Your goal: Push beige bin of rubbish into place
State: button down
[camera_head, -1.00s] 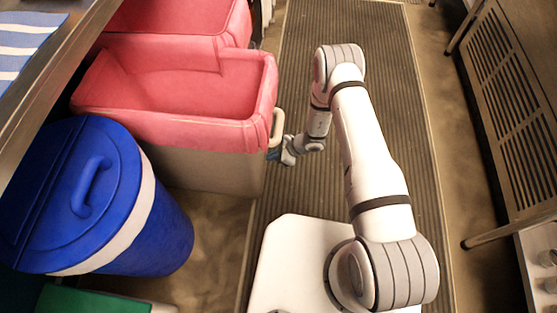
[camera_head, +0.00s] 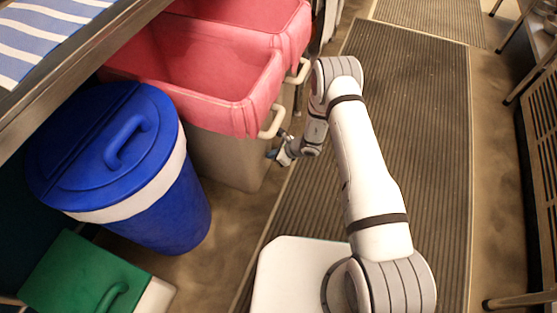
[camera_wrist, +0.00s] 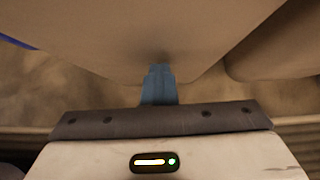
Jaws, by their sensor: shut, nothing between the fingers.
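The beige bin (camera_head: 222,160) with a pink liner (camera_head: 200,65) over its rim stands at upper left in the head view, under a counter. A pale handle (camera_head: 272,122) sticks out from its near side. My gripper (camera_head: 272,154) is shut and empty, at the bin's lower front face beneath the handle. In the wrist view the blue fingertips (camera_wrist: 158,84) are together and reach the beige bin wall (camera_wrist: 150,40). They look to be touching it or very close.
A second pink-lined bin (camera_head: 270,12) stands behind it. A blue lidded bin (camera_head: 150,190) and a green-lidded bin (camera_head: 80,275) stand to the left. The metal counter edge (camera_head: 100,60) runs above. The ribbed mat (camera_head: 420,150) on the right is clear.

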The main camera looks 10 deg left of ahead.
dwell(0.3)
jog(key=shift+d, duration=0.2)
jog(key=d+f+p+v, duration=0.1)
jog(key=f+p+v, duration=0.1)
jog(key=v, duration=1)
jog(key=shift+s+d+r+p, duration=0.35)
jog(key=shift+d+p, duration=0.3)
jog(key=shift+p, duration=0.15)
